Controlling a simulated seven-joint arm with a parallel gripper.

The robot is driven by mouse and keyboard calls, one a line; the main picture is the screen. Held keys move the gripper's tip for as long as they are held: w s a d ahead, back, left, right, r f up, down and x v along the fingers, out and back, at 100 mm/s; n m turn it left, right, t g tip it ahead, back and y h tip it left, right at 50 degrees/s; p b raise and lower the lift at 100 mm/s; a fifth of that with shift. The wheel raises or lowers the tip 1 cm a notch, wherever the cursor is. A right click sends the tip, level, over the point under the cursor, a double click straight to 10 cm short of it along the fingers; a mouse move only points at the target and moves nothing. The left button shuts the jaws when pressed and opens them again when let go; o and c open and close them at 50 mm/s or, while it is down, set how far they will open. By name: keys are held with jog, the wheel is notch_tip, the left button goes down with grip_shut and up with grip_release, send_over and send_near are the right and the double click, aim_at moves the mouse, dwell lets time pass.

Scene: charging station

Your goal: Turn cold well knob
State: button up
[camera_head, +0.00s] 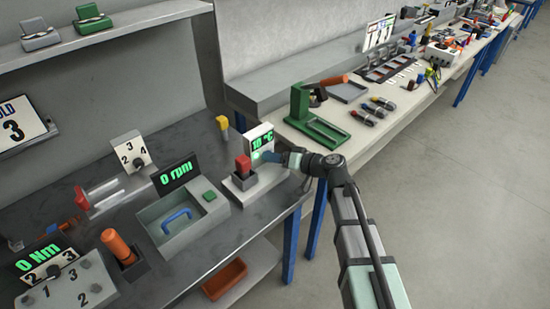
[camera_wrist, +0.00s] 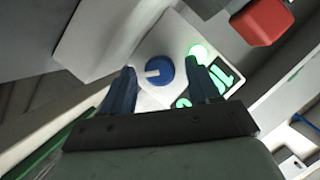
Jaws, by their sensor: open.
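The cold well unit is a white box (camera_head: 257,129) with a green temperature display (camera_head: 262,141), at the right end of the dark bench in the head view. In the wrist view its white face (camera_wrist: 147,48) carries a round blue knob (camera_wrist: 159,71) with a white pointer line. My gripper (camera_wrist: 161,76) is open, with one dark blue finger on each side of the knob. I cannot tell whether the fingers touch it. In the head view my gripper (camera_head: 270,157) is at the unit's front, and the knob is hidden there.
A red block (camera_head: 243,163) stands in the holder just left of the unit; it also shows in the wrist view (camera_wrist: 263,20). A grey box with a blue handle (camera_head: 176,219) and an rpm display (camera_head: 176,175) are further left. A green press (camera_head: 311,117) stands on the bench behind.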

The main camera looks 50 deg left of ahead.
jog(key=v, duration=1.3)
jog(key=shift+d+r, duration=0.1)
jog(key=shift+d, duration=0.05)
jog(key=s+d+f+m+t+h, duration=0.15)
jog(key=d+f+m+h, duration=0.85)
jog(key=d+f, duration=2.15)
jog(key=s+d+f+m+g+h, duration=0.1)
jog(key=s+d+f+g+h, duration=0.1)
jog(key=s+d+f, duration=0.6)
jog(key=s+d+f+m+g+h, duration=0.1)
jog(key=s+d+f+g+h, duration=0.1)
jog(key=s+d+f, duration=0.7)
jog(key=s+d, duration=0.3)
jog(key=d, duration=0.4)
jog(key=shift+s+m, duration=0.25)
jog(key=shift+m, duration=0.05)
jog(key=shift+f+g, duration=0.15)
jog(key=shift+g, duration=0.1)
dwell(0.5)
